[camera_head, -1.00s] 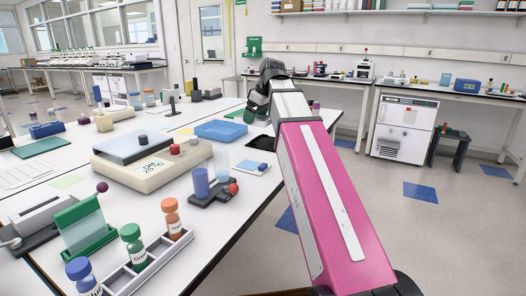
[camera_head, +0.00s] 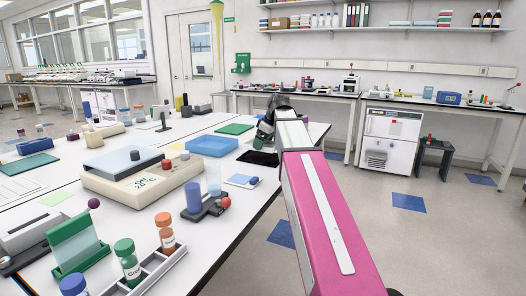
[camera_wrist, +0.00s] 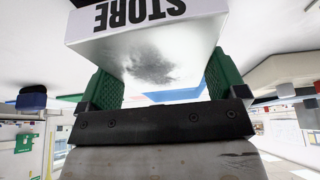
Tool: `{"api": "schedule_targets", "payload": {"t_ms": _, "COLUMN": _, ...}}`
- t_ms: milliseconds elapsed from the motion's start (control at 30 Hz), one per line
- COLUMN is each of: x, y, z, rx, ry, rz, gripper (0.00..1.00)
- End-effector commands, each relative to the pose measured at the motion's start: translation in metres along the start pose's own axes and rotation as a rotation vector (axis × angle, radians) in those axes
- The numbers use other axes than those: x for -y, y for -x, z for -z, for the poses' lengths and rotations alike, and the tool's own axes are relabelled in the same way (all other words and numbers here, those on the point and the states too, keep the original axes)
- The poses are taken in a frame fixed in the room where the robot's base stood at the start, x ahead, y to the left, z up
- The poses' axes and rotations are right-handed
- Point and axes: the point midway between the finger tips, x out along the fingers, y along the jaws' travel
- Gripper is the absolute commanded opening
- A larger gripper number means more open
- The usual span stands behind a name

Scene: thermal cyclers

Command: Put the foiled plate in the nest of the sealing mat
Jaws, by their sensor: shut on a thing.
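My gripper (camera_wrist: 160,80) is shut on the foiled plate (camera_wrist: 150,50), a silver block between its green fingers. The plate carries a white label reading "STORE", upside down in the wrist view. In the head view my gripper (camera_head: 265,132) is at the far end of my pink arm, over the right edge of the long table; the plate cannot be made out there. A dark flat mat (camera_head: 258,158) lies just below the gripper, near the table edge. I cannot tell whether it is the sealing mat, and no nest is clear.
A blue tray (camera_head: 212,145) and a green mat (camera_head: 235,129) lie left of the gripper. A beige instrument (camera_head: 140,178), a dark tube stand (camera_head: 205,208) and a vial rack (camera_head: 150,265) stand nearer on the white table (camera_head: 45,240). The floor to the right is open.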

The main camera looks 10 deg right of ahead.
Motion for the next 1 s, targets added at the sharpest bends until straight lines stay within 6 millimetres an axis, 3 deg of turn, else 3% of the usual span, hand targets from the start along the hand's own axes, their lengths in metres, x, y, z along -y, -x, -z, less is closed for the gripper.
{"api": "schedule_targets", "payload": {"t_ms": 300, "x": 0.001, "y": -0.033, "z": -0.014, "rx": 0.000, "ry": -0.001, "rz": 0.001, "gripper": 0.64}}
{"api": "schedule_targets", "payload": {"t_ms": 700, "x": 0.001, "y": -0.037, "z": -0.015, "rx": 0.000, "ry": 0.000, "rz": 0.000, "gripper": 0.64}}
{"api": "schedule_targets", "payload": {"t_ms": 733, "x": 0.001, "y": -0.037, "z": -0.015, "rx": 0.000, "ry": 0.000, "rz": 0.000, "gripper": 0.96}}
{"api": "schedule_targets", "payload": {"t_ms": 767, "x": 0.001, "y": -0.037, "z": -0.015, "rx": 0.000, "ry": 0.000, "rz": 0.000, "gripper": 1.00}}
{"api": "schedule_targets", "payload": {"t_ms": 1000, "x": 0.001, "y": -0.036, "z": -0.015, "rx": 0.000, "ry": 0.000, "rz": 0.000, "gripper": 1.00}}
